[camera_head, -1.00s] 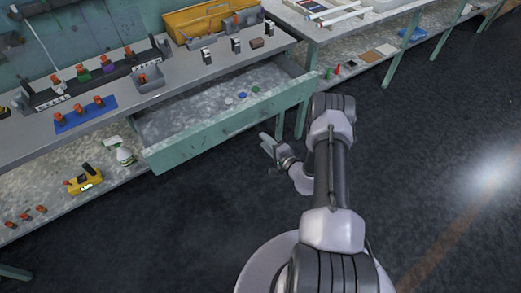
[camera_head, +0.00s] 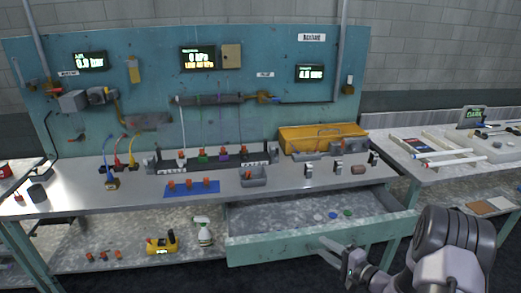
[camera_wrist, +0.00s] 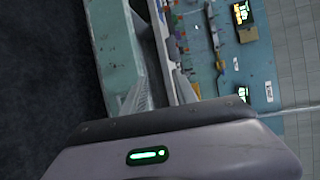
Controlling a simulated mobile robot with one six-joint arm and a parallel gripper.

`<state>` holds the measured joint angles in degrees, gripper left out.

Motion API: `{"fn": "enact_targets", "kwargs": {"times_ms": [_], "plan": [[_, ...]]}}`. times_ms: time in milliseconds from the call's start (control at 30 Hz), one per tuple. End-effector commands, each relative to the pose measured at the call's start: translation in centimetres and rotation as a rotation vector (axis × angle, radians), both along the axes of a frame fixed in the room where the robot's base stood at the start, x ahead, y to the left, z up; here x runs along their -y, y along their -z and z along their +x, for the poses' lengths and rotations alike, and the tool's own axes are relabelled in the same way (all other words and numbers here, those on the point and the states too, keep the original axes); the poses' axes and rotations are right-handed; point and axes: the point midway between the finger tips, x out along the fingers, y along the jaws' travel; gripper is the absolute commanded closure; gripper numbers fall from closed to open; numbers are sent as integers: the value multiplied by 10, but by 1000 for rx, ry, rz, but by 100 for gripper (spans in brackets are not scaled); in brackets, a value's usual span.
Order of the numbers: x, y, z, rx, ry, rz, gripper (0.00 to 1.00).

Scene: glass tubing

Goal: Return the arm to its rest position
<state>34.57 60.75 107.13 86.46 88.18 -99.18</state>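My gripper (camera_head: 336,253) is in front of the open green drawer (camera_head: 300,246) in the head view, at the lower right beside the drawer's right part. Its fingers point left and away from me, and nothing shows between them. In the wrist view the two fingers of my gripper (camera_wrist: 163,88) stand apart, with the bench in the background. My arm is bent at the lower right of the head view; its lower part is out of the picture.
The drawer sticks out from the workbench (camera_head: 110,195), with several small discs inside. Another table (camera_head: 450,175) is at the right. Dark floor lies in front.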

Motion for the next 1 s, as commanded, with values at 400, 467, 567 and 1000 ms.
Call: {"fn": "enact_targets", "kwargs": {"times_ms": [400, 467, 567, 1000], "plan": [[-203, -200, -236, -409, -661, -608, 66], [-196, -205, -269, -426, -620, -747, 66], [-178, -210, -303, -408, -517, -918, 66], [-156, -218, -324, -360, -379, -1047, 66]]}}
